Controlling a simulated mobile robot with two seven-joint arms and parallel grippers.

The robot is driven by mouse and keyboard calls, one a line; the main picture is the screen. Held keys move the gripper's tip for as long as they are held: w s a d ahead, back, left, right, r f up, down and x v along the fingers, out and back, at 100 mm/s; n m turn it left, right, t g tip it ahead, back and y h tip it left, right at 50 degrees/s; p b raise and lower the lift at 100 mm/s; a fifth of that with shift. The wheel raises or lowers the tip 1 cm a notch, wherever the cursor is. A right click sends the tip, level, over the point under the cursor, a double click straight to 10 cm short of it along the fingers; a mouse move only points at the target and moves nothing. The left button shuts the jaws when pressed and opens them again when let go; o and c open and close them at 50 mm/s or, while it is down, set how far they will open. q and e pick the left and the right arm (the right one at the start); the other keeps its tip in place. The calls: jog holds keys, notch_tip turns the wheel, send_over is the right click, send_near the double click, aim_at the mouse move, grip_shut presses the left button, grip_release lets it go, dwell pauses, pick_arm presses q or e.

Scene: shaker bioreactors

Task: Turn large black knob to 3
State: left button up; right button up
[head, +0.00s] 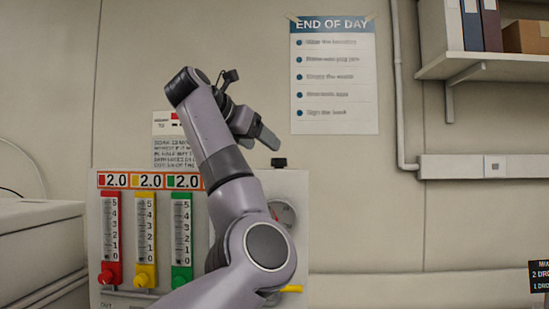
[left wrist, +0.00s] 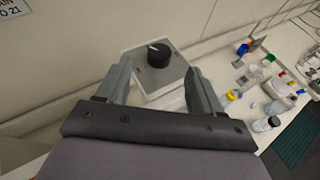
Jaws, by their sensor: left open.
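The large black knob (left wrist: 158,54) shows in the left wrist view as a round black cap with a white pointer mark, on top of a grey box (left wrist: 150,87). No scale numbers are readable around it. In the head view a small black knob (head: 279,162) stands on top of the panel; it looks like the same one. My left gripper (head: 256,130) is open and empty, raised above the panel. In the left wrist view its fingers (left wrist: 159,72) stand either side of the knob in the picture, apart from it. My right gripper is not in view.
The panel holds red (head: 110,235), yellow (head: 145,235) and green (head: 181,235) flow meters, each reading 2.0. A round gauge (head: 283,213) sits partly behind my left arm. A shelf (head: 485,66) is upper right.

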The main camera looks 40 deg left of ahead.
aim_at(279, 162)
pick_arm(q)
jog(key=shift+w+f+n, duration=0.1)
jog(key=shift+f+n, duration=0.15)
jog(key=shift+n, duration=0.25)
jog(key=p+x, duration=0.1)
jog(key=x, duration=0.6)
jog(key=shift+p, duration=0.4)
jog(key=c, duration=1)
jog(key=shift+c, duration=0.2)
